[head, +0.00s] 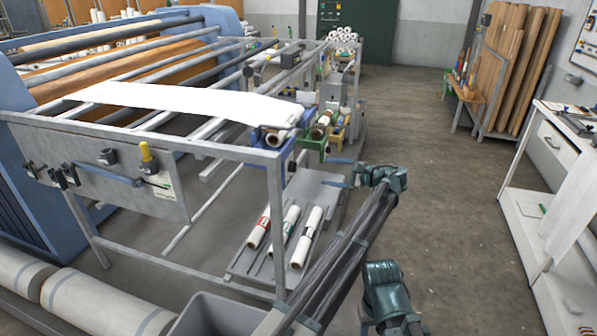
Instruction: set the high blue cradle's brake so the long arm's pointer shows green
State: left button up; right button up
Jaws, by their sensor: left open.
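The brake knob and pointer of the blue cradle are too small to make out.
White rolls (283,230) lie on a low shelf under the cradles. A grey bin (212,318) stands at the bottom. Big rolls (75,300) lie at lower left. A white bench (545,190) is at the right. The floor (440,170) between frame and bench is clear.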

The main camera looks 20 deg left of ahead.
aim_at(293, 167)
pick_arm(q)
jog(key=b+x, duration=0.3)
jog(key=x, duration=1)
jog(key=shift+a, duration=0.4)
grip_shut()
jog(key=shift+f+b, duration=0.1)
jog(key=shift+b, duration=0.2)
